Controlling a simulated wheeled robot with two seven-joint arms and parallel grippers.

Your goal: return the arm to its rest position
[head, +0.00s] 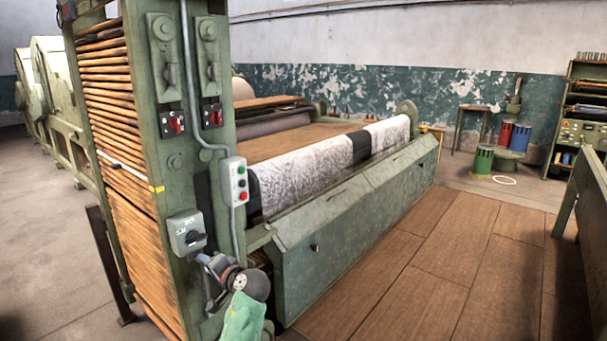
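My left gripper (207,281) shows low in the head view, left of the middle. It is small, with grey fingers that appear spread apart, and I see nothing held between them. Behind it are a dark round wrist part and a green arm link that reaches the bottom edge. The gripper is in front of the foot of a green machine post (181,130), below a grey switch box (187,232). I cannot tell whether it touches the post. My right gripper is not in view.
A long green machine with a sloped front panel (345,220) and a patterned cloth roll (305,175) extends to the back right. Brown floor boards (415,295) are clear. A green bench (592,200) stands at the right edge.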

